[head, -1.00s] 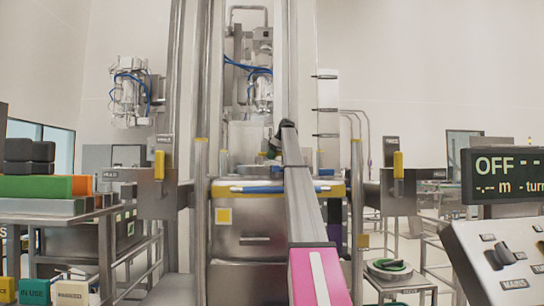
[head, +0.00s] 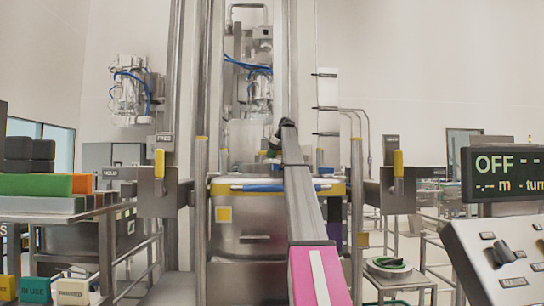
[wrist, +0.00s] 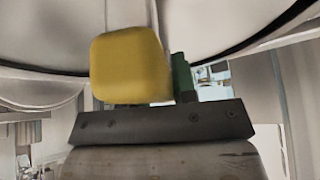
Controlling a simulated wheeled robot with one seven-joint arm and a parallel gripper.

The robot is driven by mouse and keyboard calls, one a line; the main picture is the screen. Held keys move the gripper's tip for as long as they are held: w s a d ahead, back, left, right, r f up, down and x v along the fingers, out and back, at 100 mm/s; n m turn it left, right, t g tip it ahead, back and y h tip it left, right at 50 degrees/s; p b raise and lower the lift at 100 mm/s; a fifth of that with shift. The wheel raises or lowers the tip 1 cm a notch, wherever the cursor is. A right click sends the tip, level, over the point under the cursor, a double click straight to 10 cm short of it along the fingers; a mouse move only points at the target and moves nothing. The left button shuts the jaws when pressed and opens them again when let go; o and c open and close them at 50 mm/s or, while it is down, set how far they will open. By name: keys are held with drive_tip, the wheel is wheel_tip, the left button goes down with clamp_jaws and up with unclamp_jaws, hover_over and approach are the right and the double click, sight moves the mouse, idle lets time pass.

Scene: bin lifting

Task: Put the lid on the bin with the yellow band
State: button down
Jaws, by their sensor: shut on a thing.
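The steel bin (head: 240,240) stands in the middle of the head view, with a yellow band (head: 220,189) around its top and a yellow square label on its front. My gripper (head: 271,153) is just above and behind the bin's front rim, partly hidden by my arm. In the wrist view my gripper (wrist: 160,100) is shut around a yellow block (wrist: 130,65), which looks like the lid's handle. A large pale round surface with a dark edge, apparently the lid (wrist: 230,25), fills the top of that view. I cannot tell whether the lid touches the rim.
Steel posts (head: 201,220) stand on both sides of the bin. A bench with coloured blocks (head: 40,186) is at the left. A control panel (head: 500,250) and a display reading OFF (head: 505,175) are at the right. A small stand (head: 390,268) holds a round green-marked item.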

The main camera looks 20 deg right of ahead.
drive_tip(key=shift+r, duration=0.1)
drive_tip(key=c, duration=0.8)
unclamp_jaws()
drive_tip(key=shift+c, duration=0.2)
drive_tip(key=v, duration=1)
drive_tip(key=shift+s+d+r, duration=0.1)
drive_tip(key=shift+r, duration=0.25)
